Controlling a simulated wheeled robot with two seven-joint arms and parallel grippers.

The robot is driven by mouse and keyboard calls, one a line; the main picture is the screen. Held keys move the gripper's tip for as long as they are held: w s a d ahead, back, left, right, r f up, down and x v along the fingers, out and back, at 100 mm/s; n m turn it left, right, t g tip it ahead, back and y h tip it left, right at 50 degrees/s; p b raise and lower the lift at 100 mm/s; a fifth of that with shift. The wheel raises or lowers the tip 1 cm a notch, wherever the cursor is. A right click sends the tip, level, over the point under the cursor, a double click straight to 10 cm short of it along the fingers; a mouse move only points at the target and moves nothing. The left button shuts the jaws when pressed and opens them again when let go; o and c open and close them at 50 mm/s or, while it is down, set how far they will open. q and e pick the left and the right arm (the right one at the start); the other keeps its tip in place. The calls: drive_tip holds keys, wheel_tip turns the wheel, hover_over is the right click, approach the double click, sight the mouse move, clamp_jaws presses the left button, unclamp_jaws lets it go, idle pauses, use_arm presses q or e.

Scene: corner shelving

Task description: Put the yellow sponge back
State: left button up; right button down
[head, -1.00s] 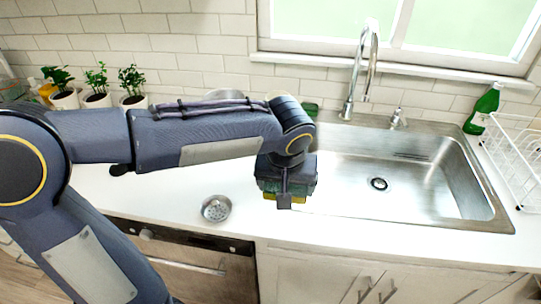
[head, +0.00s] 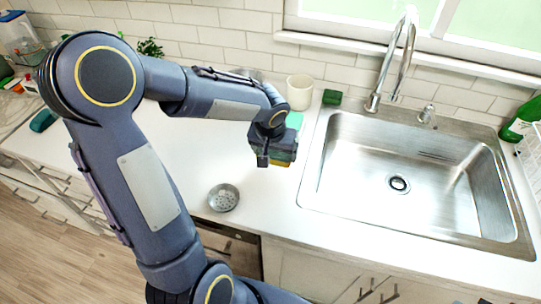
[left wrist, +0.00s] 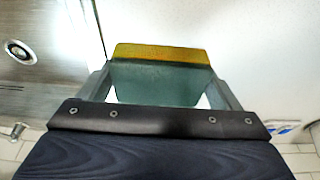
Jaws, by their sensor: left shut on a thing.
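The yellow sponge has a yellow layer and a dark green layer. In the left wrist view the sponge (left wrist: 160,54) sits between the two fingers of my left gripper (left wrist: 160,92), with its yellow edge outward. In the head view my left gripper (head: 274,160) is shut on the sponge (head: 282,164), of which only a thin yellow strip shows below the fingers. It is over the white counter, left of the sink's near-left rim. My right gripper is not in view.
The steel sink (head: 400,190) with its faucet (head: 392,60) is to the right. A white cup (head: 300,92), a dark green block (head: 332,97) and a teal item (head: 294,120) stand behind the gripper. A metal strainer (head: 223,197) lies in front. A green bottle (head: 520,120) is far right.

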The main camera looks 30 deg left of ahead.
use_arm(q)
drive_tip(key=shift+w+a+f, duration=0.2)
drive_tip(key=shift+a+f, duration=0.3)
drive_tip(key=shift+f, duration=0.15)
drive_tip(key=f, duration=0.3)
drive_tip(key=shift+w+a+f, duration=0.1)
drive_tip(key=shift+a+f, duration=0.05)
drive_tip(key=shift+a, duration=0.2)
drive_tip(key=shift+f, duration=0.3)
drive_tip(key=shift+f+b, duration=0.2)
drive_tip(key=shift+b, duration=0.1)
drive_tip(key=o, duration=0.7)
drive_tip(key=shift+r, duration=0.1)
